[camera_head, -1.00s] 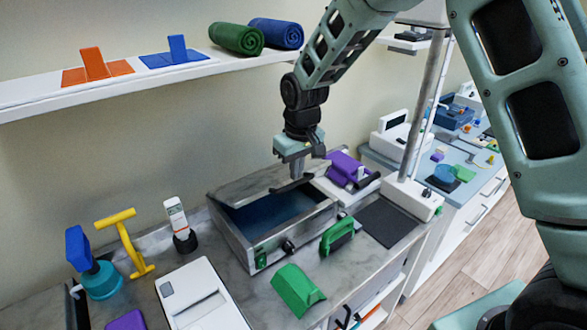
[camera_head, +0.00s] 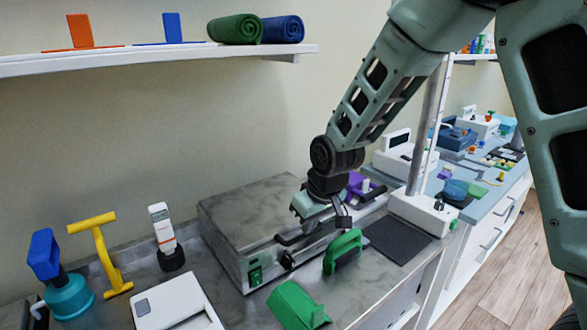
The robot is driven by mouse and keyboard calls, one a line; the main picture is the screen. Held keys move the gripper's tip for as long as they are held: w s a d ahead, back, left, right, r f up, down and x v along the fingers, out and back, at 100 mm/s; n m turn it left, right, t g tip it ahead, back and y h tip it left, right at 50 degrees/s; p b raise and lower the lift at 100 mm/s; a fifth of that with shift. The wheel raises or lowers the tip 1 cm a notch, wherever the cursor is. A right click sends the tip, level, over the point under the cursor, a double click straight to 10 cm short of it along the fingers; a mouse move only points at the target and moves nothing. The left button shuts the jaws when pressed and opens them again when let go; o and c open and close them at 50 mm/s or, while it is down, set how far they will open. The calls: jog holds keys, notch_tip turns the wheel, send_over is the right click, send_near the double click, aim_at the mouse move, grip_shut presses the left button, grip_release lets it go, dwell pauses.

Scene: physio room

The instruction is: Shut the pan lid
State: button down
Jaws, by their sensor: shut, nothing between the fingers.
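The pan (camera_head: 229,260) is a grey metal box on the counter, with a green switch and a black knob on its front. Its flat grey lid (camera_head: 255,207) lies down over the top, and the inside of the pan is hidden. My gripper (camera_head: 338,222) is shut and empty at the right front corner of the lid, by the dark handle (camera_head: 297,238). I cannot tell whether the fingers touch the lid or handle.
A green block-like tool (camera_head: 344,250) and a green wedge (camera_head: 297,305) stand before the pan. A white device with a pole (camera_head: 424,209) is to the right. A yellow T-shaped tool (camera_head: 103,250) and a white handheld device (camera_head: 165,237) are at left.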

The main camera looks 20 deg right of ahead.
jog(key=shift+s+f, duration=0.1)
jog(key=shift+f, duration=0.35)
jog(key=shift+s+f, duration=0.1)
jog(key=r+p, duration=0.1)
jog(key=r, duration=0.1)
jog(key=w+r+p, duration=0.1)
jog(key=r+p, duration=0.1)
jog(key=shift+a+r+p, duration=0.1)
jog(key=shift+r+p, duration=0.2)
jog(key=shift+r, duration=0.1)
jog(key=s+d+r+b, duration=0.2)
jog(key=s+r, duration=0.3)
jog(key=r, duration=0.3)
jog(key=s+a+f+n+g, duration=0.1)
jog(key=s+a, duration=0.2)
jog(key=s, duration=0.5)
jog(key=s+a+f+n+g, duration=0.1)
jog(key=s+a, duration=0.2)
jog(key=s, duration=0.5)
jog(key=s+a+f+n+g, duration=0.1)
jog(key=s+a+f+n, duration=0.1)
jog(key=s, duration=0.6)
jog(key=shift+s+a+g+h, duration=0.3)
jog(key=shift+s+a, duration=0.1)
jog(key=shift+a, duration=0.5)
